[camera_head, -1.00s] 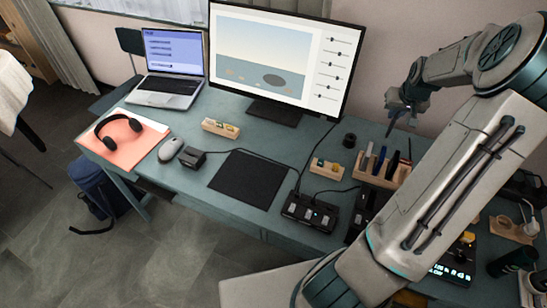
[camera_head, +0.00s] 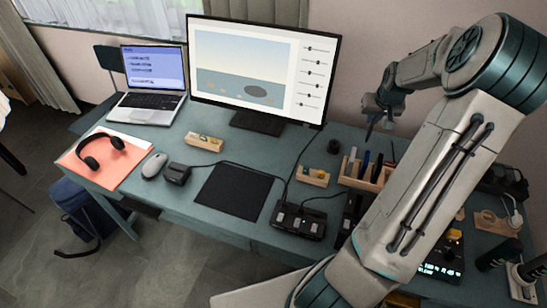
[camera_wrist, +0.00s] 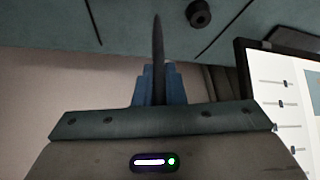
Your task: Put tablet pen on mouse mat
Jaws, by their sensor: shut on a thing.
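The tablet pen is a thin dark stick (camera_wrist: 158,60) standing out from between my gripper's blue fingers in the wrist view. In the head view my gripper (camera_head: 374,115) hangs above the back right of the desk, behind the pen holder, with the pen (camera_head: 369,132) pointing down from it. My gripper is shut on the pen. The mouse mat is a black square (camera_head: 232,190) lying flat and bare near the desk's front edge, left of and in front of my gripper.
A wooden pen holder (camera_head: 350,182), a black button box (camera_head: 298,220) and a small wooden block tray (camera_head: 313,177) stand between gripper and mat. The monitor (camera_head: 262,75) rises behind the mat. A mouse (camera_head: 154,166) and headphones (camera_head: 103,150) lie left. Cables run beside the mat.

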